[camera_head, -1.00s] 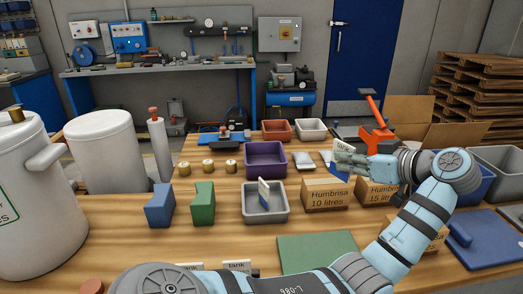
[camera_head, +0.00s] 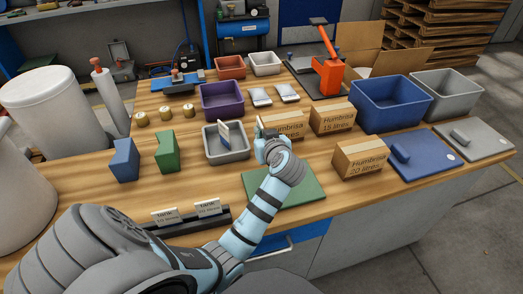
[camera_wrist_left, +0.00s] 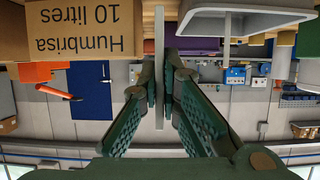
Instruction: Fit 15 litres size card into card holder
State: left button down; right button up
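My left gripper (camera_head: 260,131) is at the near left of the Humbrisa 10 litres box (camera_head: 285,127), to the right of a grey tray. In the left wrist view the fingers (camera_wrist_left: 159,85) are shut on a thin pale card (camera_wrist_left: 159,50), seen edge-on. Its print cannot be read. The black card holder (camera_head: 222,221) lies near the front edge with two white cards upright in it, one (camera_head: 165,216) left and one (camera_head: 208,207) right. Another card (camera_head: 223,133) stands tilted in the grey tray (camera_head: 229,156). My right gripper is not in view.
The 15 litres box (camera_head: 333,118) and 20 litres box (camera_head: 361,161) stand to the right. A green mat (camera_head: 300,191) lies below my left wrist. Blue (camera_head: 126,161) and green (camera_head: 167,152) blocks stand left. A blue bin (camera_head: 391,103) is at the right.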

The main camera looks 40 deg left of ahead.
pick_arm(q)
notch_tip(320, 180, down, 6)
jog(key=shift+s+r+b, duration=0.1)
jog(key=shift+r+b, duration=0.15)
jog(key=shift+b, duration=0.8)
jog(key=shift+r, duration=0.1)
jog(key=c, duration=1.8)
grip_release()
jog(key=p+v, duration=0.3)
jog(key=v, duration=0.4)
jog(key=shift+s+d+r, duration=0.15)
jog(key=shift+d, duration=0.15)
jog(key=shift+a, duration=0.1)
